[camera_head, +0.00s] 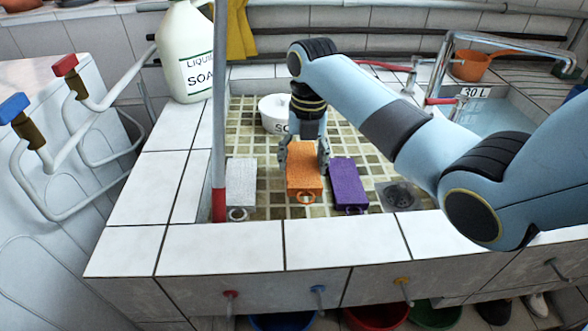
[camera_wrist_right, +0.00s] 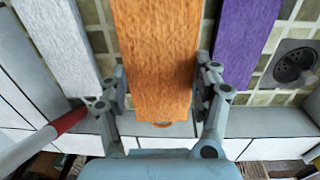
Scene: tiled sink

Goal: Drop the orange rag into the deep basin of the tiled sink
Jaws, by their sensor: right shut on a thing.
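The orange rag (camera_head: 304,172) is a thick folded block with a ring at its near end. It is in the mosaic-floored basin, between a white-grey rag (camera_head: 241,182) and a purple rag (camera_head: 345,183). My right gripper (camera_head: 304,158) is shut on it, one finger on each side; the right wrist view shows the same rag (camera_wrist_right: 157,55) between the fingers. I cannot tell whether it touches the floor. A pale blue basin with water (camera_head: 497,117) lies at the right, partly hidden by my right arm. My left gripper is not in view.
A soap jug (camera_head: 190,70) stands on the left rim, beside an upright pole (camera_head: 219,110). A white tub (camera_head: 274,112) sits behind the rags. A tap (camera_head: 510,45) and an orange pot (camera_head: 472,65) are at the back right. A drain (camera_head: 398,195) lies right of the purple rag.

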